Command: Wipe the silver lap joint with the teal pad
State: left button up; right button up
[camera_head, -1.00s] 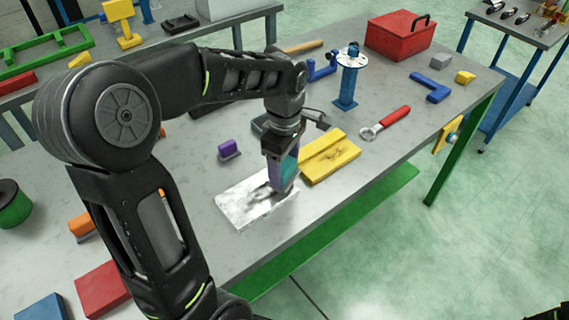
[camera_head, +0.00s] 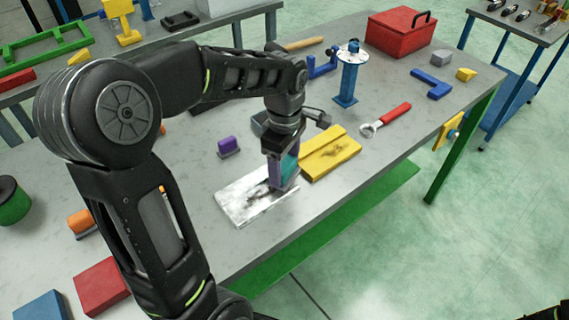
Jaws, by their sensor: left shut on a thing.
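The silver lap joint (camera_head: 243,207) lies flat on the grey workbench, with a dark smudge near its middle and right part. My left gripper (camera_head: 281,172) points down over its right end, shut on the teal pad (camera_head: 290,166). The pad is mostly hidden by the fingers; a teal side shows, and its lower end appears to be at the plate's surface. I cannot tell for certain whether it touches. My right gripper is not in view; only a dark bit shows at the lower right corner.
A yellow lap joint (camera_head: 330,156) lies close to the right of the silver one. A purple-handled block (camera_head: 228,146) sits behind it. A red-handled wrench (camera_head: 386,121), blue stand (camera_head: 348,80) and red toolbox (camera_head: 399,38) are farther right. The workbench's front edge (camera_head: 300,228) is near.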

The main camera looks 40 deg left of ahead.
pick_arm(q)
jog(key=shift+f, duration=0.25)
jog(key=shift+s+r, duration=0.1)
jog(key=shift+s, duration=0.05)
jog(key=shift+s+a+r, duration=0.1)
jog(key=shift+s+a, duration=0.15)
jog(key=shift+s, duration=0.5)
jog(key=shift+s+a, duration=0.2)
jog(key=shift+s, duration=0.55)
jog(key=shift+s, duration=0.1)
jog(key=shift+s+a+f+b, duration=0.1)
jog(key=shift+s+a+b, duration=0.15)
jog(key=shift+s, duration=0.55)
jog(key=shift+s+a+f+b, duration=0.1)
jog(key=shift+s+a+b, duration=0.15)
jog(key=shift+s, duration=0.55)
jog(key=shift+s+a+r, duration=0.1)
jog(key=shift+s+a, duration=0.15)
jog(key=shift+s, duration=0.55)
jog(key=shift+s+a, duration=0.25)
jog(key=shift+s, duration=0.55)
